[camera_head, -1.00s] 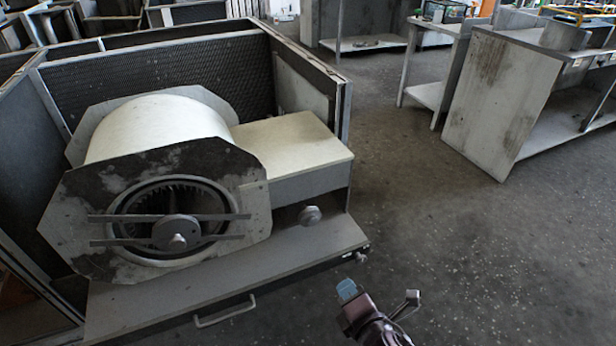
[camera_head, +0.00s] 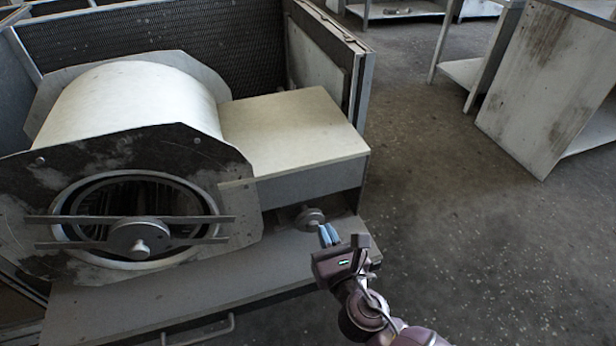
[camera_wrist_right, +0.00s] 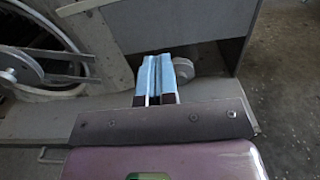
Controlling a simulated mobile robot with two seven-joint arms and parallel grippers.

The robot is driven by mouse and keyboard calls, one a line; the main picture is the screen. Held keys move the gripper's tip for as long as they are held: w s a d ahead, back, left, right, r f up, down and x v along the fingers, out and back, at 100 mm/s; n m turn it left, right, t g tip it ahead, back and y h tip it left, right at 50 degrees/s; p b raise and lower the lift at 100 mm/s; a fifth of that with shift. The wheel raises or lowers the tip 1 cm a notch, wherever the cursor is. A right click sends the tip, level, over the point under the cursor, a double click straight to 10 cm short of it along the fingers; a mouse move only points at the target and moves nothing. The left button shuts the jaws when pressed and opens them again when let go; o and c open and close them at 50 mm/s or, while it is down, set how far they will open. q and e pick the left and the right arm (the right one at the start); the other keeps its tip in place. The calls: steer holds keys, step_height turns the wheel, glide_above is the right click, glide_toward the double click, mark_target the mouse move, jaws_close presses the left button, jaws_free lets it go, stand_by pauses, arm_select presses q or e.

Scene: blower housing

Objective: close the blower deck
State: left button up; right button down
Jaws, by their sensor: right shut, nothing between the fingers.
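The blower deck (camera_head: 190,292) is a grey pulled-out tray with a bar handle (camera_head: 200,332) on its front. It carries the blower (camera_head: 130,105), a cream drum with dark side plates and a round hub, and a cream-topped box (camera_head: 292,130). My right gripper (camera_head: 328,236) is over the deck's right front part, close to a small round knob (camera_head: 308,218) under the box. Its blue fingertips are together and empty, and they also show in the right wrist view (camera_wrist_right: 159,76). I cannot tell whether they touch the knob (camera_wrist_right: 184,68). My left gripper is not seen.
The housing (camera_head: 362,85) with mesh walls stands around the back of the blower, its right wall edge upright beside the box. Open speckled floor (camera_head: 450,220) lies to the right. A worn cabinet (camera_head: 545,85) stands at the upper right.

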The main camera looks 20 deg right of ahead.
mark_target(301, 178)
steer(key=w+b, duration=0.1)
steer(key=w, duration=1.1)
steer(key=shift+w, duration=0.2)
steer(key=shift+w+b, duration=0.35)
steer(key=shift+w, duration=0.25)
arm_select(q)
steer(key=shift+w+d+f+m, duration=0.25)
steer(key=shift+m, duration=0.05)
arm_select(e)
steer(key=shift+w, duration=0.3)
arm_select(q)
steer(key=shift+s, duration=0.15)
arm_select(e)
steer(key=shift+w+r, duration=0.1)
